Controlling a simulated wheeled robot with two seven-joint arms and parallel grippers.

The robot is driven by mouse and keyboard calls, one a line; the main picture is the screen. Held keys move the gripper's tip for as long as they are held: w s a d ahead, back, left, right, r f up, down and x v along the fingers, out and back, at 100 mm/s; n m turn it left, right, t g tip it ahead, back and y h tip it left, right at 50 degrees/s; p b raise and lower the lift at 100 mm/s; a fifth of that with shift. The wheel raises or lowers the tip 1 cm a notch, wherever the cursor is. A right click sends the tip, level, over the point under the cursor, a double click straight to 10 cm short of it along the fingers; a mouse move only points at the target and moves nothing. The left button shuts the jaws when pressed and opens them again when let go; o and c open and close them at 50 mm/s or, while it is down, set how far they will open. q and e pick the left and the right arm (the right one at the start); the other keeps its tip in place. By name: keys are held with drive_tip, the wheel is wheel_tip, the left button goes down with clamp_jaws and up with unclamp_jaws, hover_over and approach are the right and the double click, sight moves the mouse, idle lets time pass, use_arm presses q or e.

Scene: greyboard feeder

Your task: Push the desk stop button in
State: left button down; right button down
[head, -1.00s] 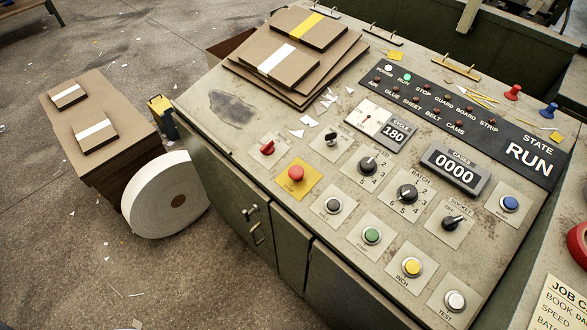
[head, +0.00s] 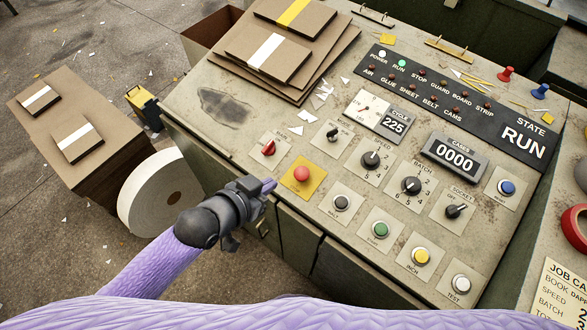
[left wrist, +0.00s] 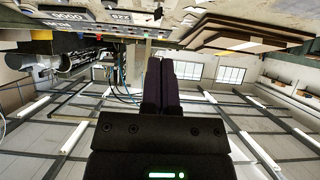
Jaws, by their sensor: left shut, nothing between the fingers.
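The stop button is a round red cap (head: 302,174) on a yellow square plate (head: 317,187), near the front left edge of the sloping desk panel. Its cap looks raised. My left gripper (head: 269,186) is shut and empty at the desk's front edge, just left of the yellow plate, with its tips pointing at the button. A small gap seems to lie between tips and button. In the left wrist view the closed dark fingers (left wrist: 162,85) show, and the desk panel appears upside down at the top; the button cannot be made out there. My right gripper is not in view.
A red knob (head: 268,149) sits behind the button, and a black button (head: 341,203) and a green button (head: 380,229) lie to its right. The display (head: 523,142) reads RUN. Stacked boards (head: 290,45) lie at the back. A white roll (head: 165,195) stands left.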

use_arm(q)
drive_tip(key=b, duration=0.5)
approach(304, 170)
drive_tip(key=w+d, duration=0.1)
drive_tip(key=w, duration=0.1)
drive_tip(key=w+d, duration=0.2)
drive_tip(key=shift+f, duration=0.15)
wheel_tip(304, 170, down, 2)
drive_tip(key=shift+w+d+f+b, duration=0.1)
drive_tip(key=shift+w+f+b, duration=0.1)
drive_tip(key=shift+b, duration=0.4)
drive_tip(key=shift+w+d+f, duration=0.1)
drive_tip(key=shift+f, duration=0.2)
drive_tip(key=shift+f, duration=0.1)
